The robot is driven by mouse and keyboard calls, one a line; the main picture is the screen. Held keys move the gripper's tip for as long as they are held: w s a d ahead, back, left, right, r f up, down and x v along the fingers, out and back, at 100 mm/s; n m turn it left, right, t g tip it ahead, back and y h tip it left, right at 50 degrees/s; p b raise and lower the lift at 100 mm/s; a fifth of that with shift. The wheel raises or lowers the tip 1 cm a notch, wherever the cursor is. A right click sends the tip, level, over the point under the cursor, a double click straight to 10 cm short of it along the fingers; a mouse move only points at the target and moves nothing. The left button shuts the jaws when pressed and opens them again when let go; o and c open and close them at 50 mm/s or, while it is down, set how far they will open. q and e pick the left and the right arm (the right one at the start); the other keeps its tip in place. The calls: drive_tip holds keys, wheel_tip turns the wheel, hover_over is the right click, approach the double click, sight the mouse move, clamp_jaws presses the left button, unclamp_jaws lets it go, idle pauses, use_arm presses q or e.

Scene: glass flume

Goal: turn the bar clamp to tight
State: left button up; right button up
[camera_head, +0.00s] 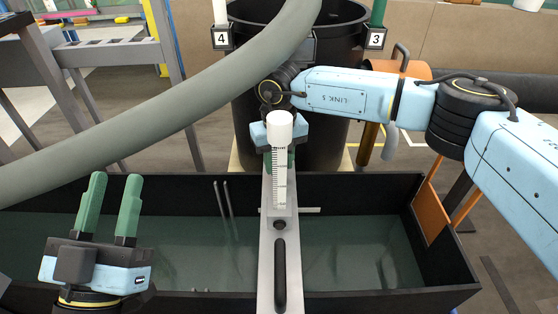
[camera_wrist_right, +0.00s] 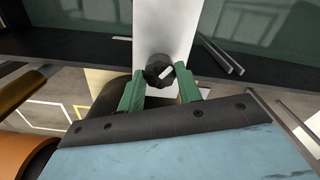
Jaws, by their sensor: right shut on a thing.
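The bar clamp's black knob (camera_wrist_right: 158,70), with a white pointer mark slanting up to the right, sits at the end of a pale grey bar (camera_head: 279,253) laid across the flume (camera_head: 195,256). My right gripper (camera_wrist_right: 160,84) has its green fingers on both sides of this knob and is shut on it. In the head view my right gripper (camera_head: 280,133) is at the bar's far end, partly hidden behind a white scale gauge (camera_head: 280,170), and the knob is hidden. My left gripper (camera_head: 109,205) is open and empty over the flume's near left part, fingers pointing up.
A large black barrel (camera_head: 300,60) stands behind the flume. A thick grey hose (camera_head: 190,93) crosses the upper left. Two thin rods (camera_head: 222,205) stand in the flume left of the bar.

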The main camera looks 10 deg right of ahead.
drive_tip(key=n, duration=0.3)
use_arm(q)
drive_tip(key=shift+s+a+r+t+b, duration=0.1)
drive_tip(key=shift+s+r+t+b, duration=0.2)
drive_tip(key=shift+t, duration=0.3)
use_arm(e)
drive_tip(key=shift+n, duration=2.1)
use_arm(q)
drive_tip(key=shift+r, duration=0.1)
use_arm(e)
drive_tip(key=o, duration=1)
